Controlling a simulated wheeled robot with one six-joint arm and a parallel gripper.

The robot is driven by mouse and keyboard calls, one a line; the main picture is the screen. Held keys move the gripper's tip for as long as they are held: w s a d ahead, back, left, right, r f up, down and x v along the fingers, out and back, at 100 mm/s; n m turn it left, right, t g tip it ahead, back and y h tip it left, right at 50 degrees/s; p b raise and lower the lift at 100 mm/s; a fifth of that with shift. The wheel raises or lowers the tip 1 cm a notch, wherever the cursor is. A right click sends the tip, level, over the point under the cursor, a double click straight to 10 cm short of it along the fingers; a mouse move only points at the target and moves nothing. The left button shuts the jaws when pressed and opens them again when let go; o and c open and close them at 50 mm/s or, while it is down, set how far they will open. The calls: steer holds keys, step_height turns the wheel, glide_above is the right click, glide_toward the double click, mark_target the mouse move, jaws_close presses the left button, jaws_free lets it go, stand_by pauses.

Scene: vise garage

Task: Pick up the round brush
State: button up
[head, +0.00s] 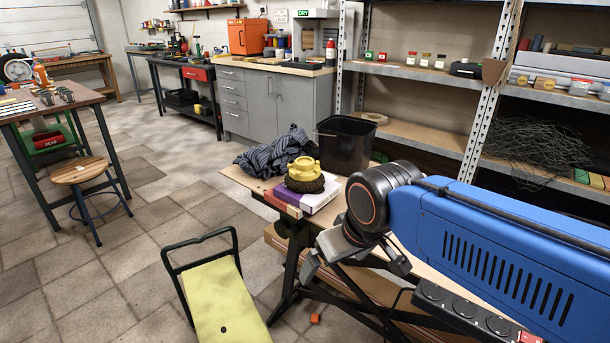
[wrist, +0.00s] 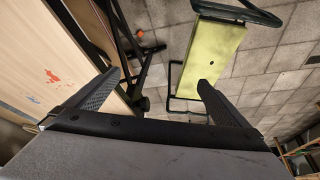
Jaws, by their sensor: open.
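The round brush (head: 304,174) has a yellow knobbed top and dark brown bristles. In the head view it rests bristles down on a purple and white box or book (head: 318,194) on the wooden workbench (head: 246,182). My gripper (head: 353,263) is at the bench's near edge, in front and to the right of the brush and apart from it. In the wrist view my gripper (wrist: 157,84) is open, with nothing between its fingers. The brush is not in the wrist view.
A black bin (head: 345,145) stands right behind the brush, and a crumpled dark striped cloth (head: 275,152) lies behind it to the left. A yellow folding step (head: 226,300) stands on the floor in front. Shelves (head: 425,72) rise behind the bench.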

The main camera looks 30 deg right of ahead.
steer(key=w+d+r+m+g, duration=0.25)
steer(key=w+r+m, duration=0.65)
steer(key=w+r, duration=0.55)
steer(key=m+g, duration=0.2)
steer(key=m, duration=0.7)
glide_toward(304, 161)
step_height(304, 161, down, 9)
steer(key=shift+w+r, duration=0.1)
steer(key=shift+w, duration=0.1)
steer(key=shift+d+f, duration=0.15)
steer(key=shift+f, duration=2.6)
steer(key=c, duration=0.9)
step_height(304, 161, up, 10)
steer(key=shift+r, duration=0.1)
steer(key=shift+c, duration=0.2)
